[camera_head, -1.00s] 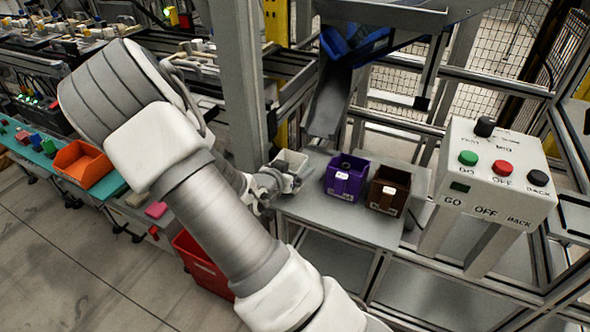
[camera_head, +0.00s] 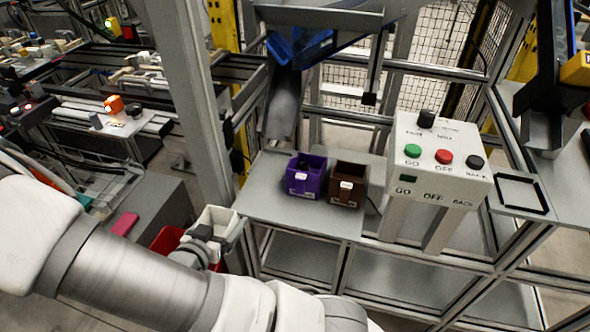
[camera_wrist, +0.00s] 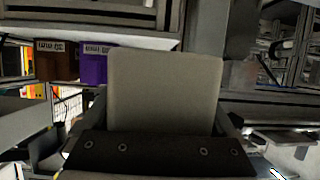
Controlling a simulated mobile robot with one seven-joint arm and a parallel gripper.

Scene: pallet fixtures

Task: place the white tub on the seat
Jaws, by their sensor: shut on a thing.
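The white tub (camera_head: 217,220) is held in my gripper (camera_head: 207,243), beyond the left front edge of the grey table. The tub looks upright, its open top showing in the head view. In the wrist view the tub's pale flat wall (camera_wrist: 165,92) fills the middle, between my fingers. A black square frame (camera_head: 520,194) lies on a grey shelf at the far right; it looks like the seat, and it is empty. My gripper is far to the left of it.
A purple bin (camera_head: 305,186) and a brown bin (camera_head: 347,188) stand on the grey table (camera_head: 262,205). A control box (camera_head: 440,165) with buttons stands between them and the black frame. A red bin (camera_head: 168,240) is low behind my gripper. A grey post (camera_head: 190,90) rises nearby.

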